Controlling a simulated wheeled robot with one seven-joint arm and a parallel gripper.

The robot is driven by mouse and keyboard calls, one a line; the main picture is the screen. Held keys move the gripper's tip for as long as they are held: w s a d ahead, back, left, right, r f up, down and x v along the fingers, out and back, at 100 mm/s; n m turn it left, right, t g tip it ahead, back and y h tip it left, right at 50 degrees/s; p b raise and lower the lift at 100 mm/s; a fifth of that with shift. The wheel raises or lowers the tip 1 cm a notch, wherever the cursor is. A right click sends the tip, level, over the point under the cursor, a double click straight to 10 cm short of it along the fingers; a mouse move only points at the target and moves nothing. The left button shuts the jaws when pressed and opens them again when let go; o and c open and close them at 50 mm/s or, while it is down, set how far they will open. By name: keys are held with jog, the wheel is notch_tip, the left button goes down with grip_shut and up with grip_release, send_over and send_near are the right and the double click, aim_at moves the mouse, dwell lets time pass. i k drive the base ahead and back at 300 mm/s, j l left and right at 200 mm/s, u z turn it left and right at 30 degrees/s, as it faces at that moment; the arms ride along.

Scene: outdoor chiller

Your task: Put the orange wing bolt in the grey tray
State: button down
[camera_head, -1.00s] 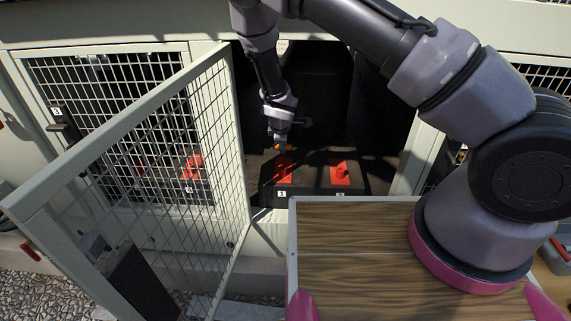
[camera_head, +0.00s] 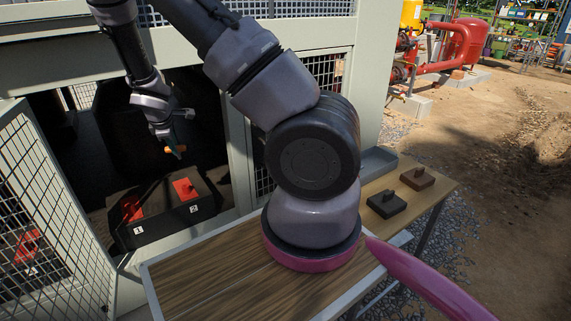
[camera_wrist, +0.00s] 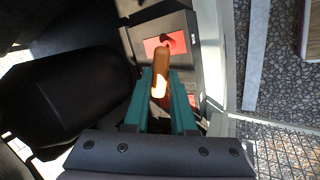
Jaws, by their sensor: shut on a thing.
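The orange wing bolt (camera_head: 170,150) is held at the tip of my gripper (camera_head: 176,152), in the air above the black box inside the open cabinet. In the wrist view the orange bolt (camera_wrist: 161,60) stands out between the two teal fingers, which are shut on it. The grey tray (camera_head: 378,163) lies on the wooden table at the right, partly hidden behind my arm's base, well away from my gripper.
The black box (camera_head: 173,223) carries red plates marked 1 and 2. An open mesh door (camera_head: 45,215) stands at the left, and the cabinet's frame post (camera_head: 238,150) stands right of the opening. Black (camera_head: 386,204) and brown (camera_head: 417,179) blocks sit on the table (camera_head: 440,185).

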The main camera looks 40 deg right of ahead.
aim_at(375, 167)
jog(key=k+z, duration=0.1)
jog(key=z, duration=0.2)
jog(key=k+j+z, duration=0.1)
jog(key=z, duration=0.2)
jog(key=l+z, duration=0.3)
jog(key=z, duration=0.15)
jog(key=i+l+z, duration=0.15)
jog(key=z, duration=0.35)
jog(key=l, duration=0.1)
